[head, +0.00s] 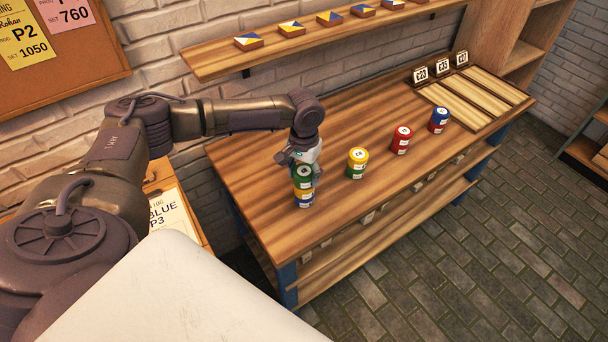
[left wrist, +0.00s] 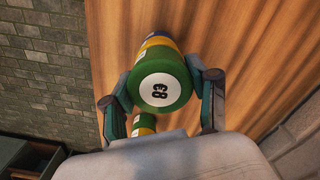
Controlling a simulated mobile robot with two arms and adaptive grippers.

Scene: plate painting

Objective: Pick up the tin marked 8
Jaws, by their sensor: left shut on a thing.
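The green tin (head: 303,171) is at the top of a stack near the table's left end, with a yellow tin (head: 304,186) and a blue tin (head: 305,201) under it. In the left wrist view the green tin (left wrist: 160,90) shows its white lid, with dark marking that seems to read C8, sideways to the camera. My left gripper (head: 303,160) comes down from above and is shut on the green tin, one finger on each side. I cannot tell whether the tin touches the yellow one beneath. My right gripper is not in view.
A yellow tin (head: 357,156) stands on a green one to the right. A red stack (head: 402,140) and a blue stack (head: 438,120) stand farther right. A slatted tray (head: 465,105) with number cards lies at the far end. A wall shelf (head: 300,50) runs above the table.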

